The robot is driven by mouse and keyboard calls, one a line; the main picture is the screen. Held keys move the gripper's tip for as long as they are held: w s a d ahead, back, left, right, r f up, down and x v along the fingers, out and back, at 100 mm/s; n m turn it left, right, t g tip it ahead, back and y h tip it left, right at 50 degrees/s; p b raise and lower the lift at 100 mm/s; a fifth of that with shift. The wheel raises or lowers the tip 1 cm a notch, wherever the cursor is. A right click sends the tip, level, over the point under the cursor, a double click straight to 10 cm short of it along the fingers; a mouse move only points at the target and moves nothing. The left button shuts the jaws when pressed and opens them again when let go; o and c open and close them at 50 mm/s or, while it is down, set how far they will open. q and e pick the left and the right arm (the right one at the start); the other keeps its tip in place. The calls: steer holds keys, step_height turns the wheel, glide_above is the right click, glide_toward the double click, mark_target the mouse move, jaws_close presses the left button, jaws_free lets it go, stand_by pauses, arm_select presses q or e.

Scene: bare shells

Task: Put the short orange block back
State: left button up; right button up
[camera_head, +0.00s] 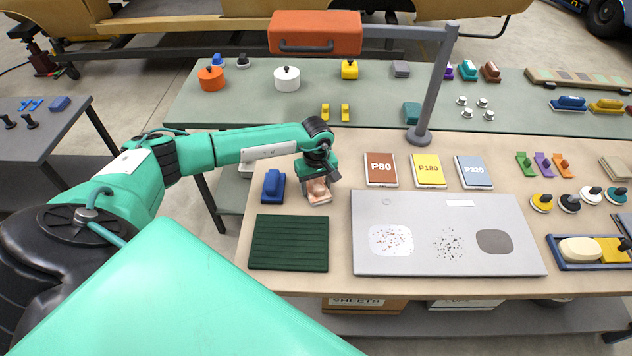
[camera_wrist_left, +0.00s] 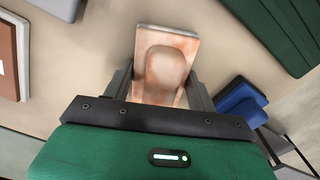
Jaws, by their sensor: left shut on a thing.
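The short orange block (camera_head: 318,194) is pale orange, with a flat base and a rounded grip on top. My left gripper (camera_head: 318,184) is shut on that rounded grip from above. In the left wrist view the block (camera_wrist_left: 165,66) sits between the two fingers of the gripper (camera_wrist_left: 159,88), and its base sticks out past them. It is over the beige bench, between the blue block and the P80 pad. I cannot tell whether its base touches the bench top. My right gripper is not in view.
A blue block (camera_head: 273,187) stands just left of the gripper. A dark green ribbed mat (camera_head: 289,243) lies in front. The P80 pad (camera_head: 381,168) and a grey panel (camera_head: 450,262) lie to the right. A grey post (camera_head: 436,85) rises behind.

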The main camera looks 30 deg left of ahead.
arm_select(q)
steer(key=shift+f, duration=0.1)
steer(key=o, duration=1)
steer(key=shift+r, duration=0.3)
steer(key=shift+r+b, duration=0.3)
steer(key=shift+r, duration=0.1)
step_height(320, 180, up, 10)
steer(key=b, duration=0.2)
steer(key=shift+f+b, duration=0.15)
steer(key=shift+b, duration=0.15)
steer(key=shift+r, duration=0.6)
